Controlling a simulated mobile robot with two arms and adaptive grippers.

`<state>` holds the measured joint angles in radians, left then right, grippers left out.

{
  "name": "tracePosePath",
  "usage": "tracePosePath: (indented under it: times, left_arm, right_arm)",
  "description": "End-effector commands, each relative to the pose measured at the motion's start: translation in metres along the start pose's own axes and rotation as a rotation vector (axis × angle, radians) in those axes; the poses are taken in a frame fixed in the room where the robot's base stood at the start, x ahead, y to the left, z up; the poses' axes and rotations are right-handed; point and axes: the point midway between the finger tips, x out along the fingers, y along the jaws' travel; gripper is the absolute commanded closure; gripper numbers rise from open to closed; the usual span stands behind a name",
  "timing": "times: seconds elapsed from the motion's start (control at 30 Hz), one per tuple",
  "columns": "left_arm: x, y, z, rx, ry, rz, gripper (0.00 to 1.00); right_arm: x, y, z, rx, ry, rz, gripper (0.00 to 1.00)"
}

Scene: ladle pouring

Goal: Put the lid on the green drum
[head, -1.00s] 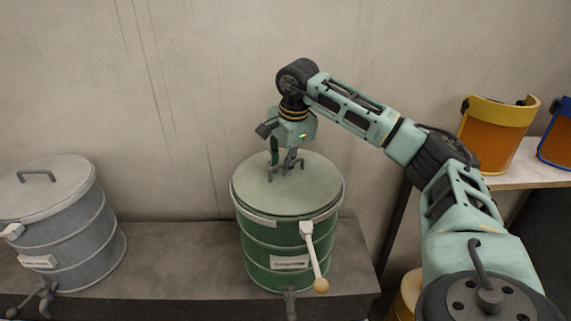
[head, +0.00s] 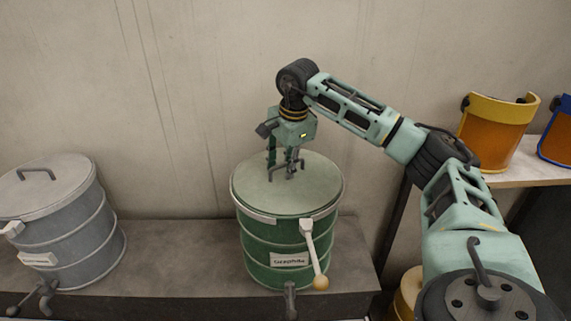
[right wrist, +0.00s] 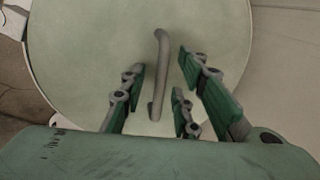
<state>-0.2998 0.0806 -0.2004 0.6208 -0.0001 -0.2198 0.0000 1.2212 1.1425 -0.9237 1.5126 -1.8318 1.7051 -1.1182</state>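The green drum (head: 262,243) stands upright on the dark bench with a white label on its front. Its pale green lid (head: 253,190) lies flat on the top, covering the opening. The lid's bar handle (right wrist: 159,75) stands up between the fingers of my right gripper (right wrist: 163,88) in the right wrist view. The fingers are apart, with visible gaps on both sides of the handle. In the head view, my right gripper (head: 282,163) points down just over the lid. My left gripper is out of view.
A grey lidded drum (head: 70,240) stands at the left of the bench (head: 185,258). Orange visors (head: 494,135) sit on a shelf at right. Bench between the drums is clear.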

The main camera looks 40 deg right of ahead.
Motion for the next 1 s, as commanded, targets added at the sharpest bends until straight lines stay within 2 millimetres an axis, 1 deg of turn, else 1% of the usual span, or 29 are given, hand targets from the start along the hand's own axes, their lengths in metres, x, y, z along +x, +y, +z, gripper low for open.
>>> tracePosePath:
  times: [0.23, 0.37, 0.47, 0.7, 0.8, 0.9, 1.0]
  left_arm:
    - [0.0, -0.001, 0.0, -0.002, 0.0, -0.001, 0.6]
    - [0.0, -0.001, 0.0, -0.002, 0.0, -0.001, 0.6]
    - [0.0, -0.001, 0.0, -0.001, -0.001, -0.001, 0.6]
    - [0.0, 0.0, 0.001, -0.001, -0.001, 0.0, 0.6]
    - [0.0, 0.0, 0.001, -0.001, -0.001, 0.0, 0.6]
    - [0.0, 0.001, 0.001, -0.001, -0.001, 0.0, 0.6]
    - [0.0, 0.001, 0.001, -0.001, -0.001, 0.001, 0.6]
  right_arm:
    - [0.001, 0.001, 0.0, 0.0, 0.001, 0.004, 0.7]
    - [-0.007, 0.0, 0.0, 0.0, 0.0, -0.001, 0.7]
    - [-0.023, -0.001, 0.0, 0.0, 0.0, -0.003, 0.7]
    - [-0.075, -0.001, 0.001, -0.001, -0.002, -0.004, 0.7]
    - [-0.094, -0.001, 0.001, -0.001, -0.002, -0.003, 0.7]
    - [-0.108, -0.001, 0.001, -0.001, -0.001, -0.002, 0.7]
    - [-0.116, 0.0, 0.0, 0.0, 0.0, 0.0, 0.7]
